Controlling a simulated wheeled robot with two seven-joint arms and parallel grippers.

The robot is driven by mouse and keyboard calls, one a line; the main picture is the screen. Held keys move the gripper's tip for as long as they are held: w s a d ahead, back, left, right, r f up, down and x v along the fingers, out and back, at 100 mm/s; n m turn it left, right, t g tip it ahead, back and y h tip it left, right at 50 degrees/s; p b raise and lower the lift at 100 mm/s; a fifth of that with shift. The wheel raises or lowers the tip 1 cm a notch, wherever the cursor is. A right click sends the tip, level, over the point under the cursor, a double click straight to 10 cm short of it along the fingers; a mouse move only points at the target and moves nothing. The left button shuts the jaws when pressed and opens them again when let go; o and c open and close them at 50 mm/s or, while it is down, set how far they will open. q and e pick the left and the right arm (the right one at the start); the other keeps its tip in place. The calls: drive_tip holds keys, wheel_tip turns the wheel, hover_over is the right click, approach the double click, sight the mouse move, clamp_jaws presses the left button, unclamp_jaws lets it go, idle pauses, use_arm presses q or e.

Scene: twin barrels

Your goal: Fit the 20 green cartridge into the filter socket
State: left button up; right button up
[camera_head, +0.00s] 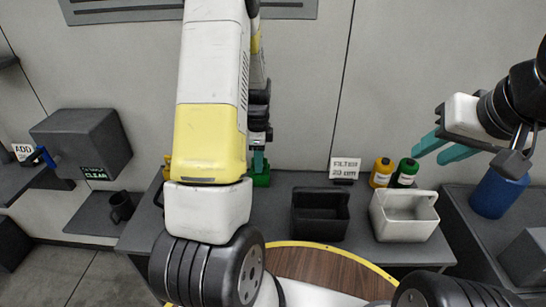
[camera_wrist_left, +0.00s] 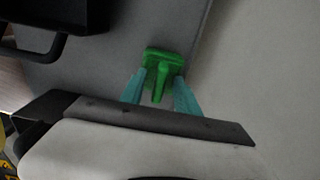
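A green bottle-shaped cartridge (camera_head: 405,173) with a dark front and pale label stands at the back right of the bench, beside a yellow one (camera_head: 381,172). A sign (camera_head: 344,167) reads FILTER with a line that looks like 20 cm; I cannot make out a socket. My left gripper (camera_head: 258,160) is low over a green block-like piece (camera_head: 261,180) on the bench. In the left wrist view its teal fingers (camera_wrist_left: 160,95) stand apart on either side of this piece's upright rib (camera_wrist_left: 160,78), with gaps visible. My right gripper (camera_head: 443,146) is open and empty, right of the cartridges.
A black bin (camera_head: 320,235) and a white bin (camera_head: 404,232) stand on the grey bench. A round wooden table (camera_head: 325,268) is in front. A blue container (camera_head: 497,192) stands at right. A dark mug (camera_head: 121,207) and a grey box (camera_head: 85,140) are at left.

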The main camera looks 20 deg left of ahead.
use_arm(q)
drive_tip(key=shift+c, duration=0.5)
clamp_jaws()
